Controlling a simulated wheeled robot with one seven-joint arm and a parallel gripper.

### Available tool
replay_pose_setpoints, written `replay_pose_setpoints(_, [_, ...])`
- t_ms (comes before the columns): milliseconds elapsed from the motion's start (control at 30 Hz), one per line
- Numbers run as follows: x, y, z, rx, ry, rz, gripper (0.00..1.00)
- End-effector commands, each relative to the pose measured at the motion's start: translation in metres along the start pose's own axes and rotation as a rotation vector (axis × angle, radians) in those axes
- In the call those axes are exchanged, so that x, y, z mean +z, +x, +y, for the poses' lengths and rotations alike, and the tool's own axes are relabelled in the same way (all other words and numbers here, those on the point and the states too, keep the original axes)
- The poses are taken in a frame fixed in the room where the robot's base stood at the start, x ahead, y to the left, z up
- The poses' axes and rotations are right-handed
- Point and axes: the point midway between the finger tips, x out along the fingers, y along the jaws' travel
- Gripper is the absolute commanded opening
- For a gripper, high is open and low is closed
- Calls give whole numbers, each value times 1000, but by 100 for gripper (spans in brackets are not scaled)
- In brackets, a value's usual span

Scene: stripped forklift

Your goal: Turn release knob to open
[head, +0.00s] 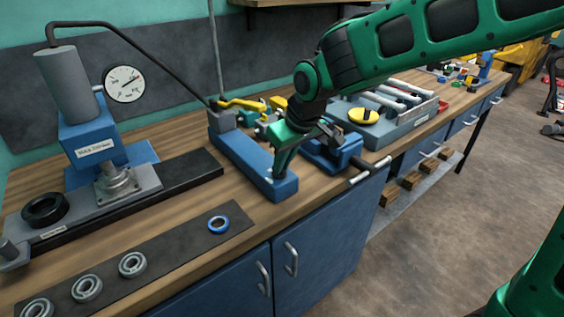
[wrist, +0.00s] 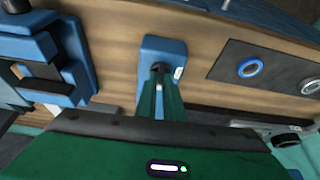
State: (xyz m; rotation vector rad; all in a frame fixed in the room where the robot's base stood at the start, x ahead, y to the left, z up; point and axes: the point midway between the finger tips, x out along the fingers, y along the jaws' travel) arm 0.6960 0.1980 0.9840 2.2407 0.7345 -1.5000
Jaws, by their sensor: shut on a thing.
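My gripper (head: 277,172) reaches down to this near end. In the wrist view my gripper (wrist: 160,78) is shut on a small dark knob (wrist: 157,67) at the end of the block. The fingers hide most of the knob, so its turn angle cannot be told. In the head view the knob is hidden behind the fingers.
A blue vise (head: 335,150) with a bar handle stands just right of my gripper. A press with a grey cylinder (head: 65,82) and a dial gauge (head: 123,84) stand left, with a hose to the pump. A dark mat (head: 175,240) with rings lies in front.

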Motion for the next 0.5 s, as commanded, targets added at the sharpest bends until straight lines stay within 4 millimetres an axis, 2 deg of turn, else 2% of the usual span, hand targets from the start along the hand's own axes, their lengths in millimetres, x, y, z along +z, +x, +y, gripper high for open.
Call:
replay_pose_setpoints(267, [-1,-1,5,-59,-146,2,0])
replay_pose_setpoints(500, [-2,0,8,-144,-350,1,0])
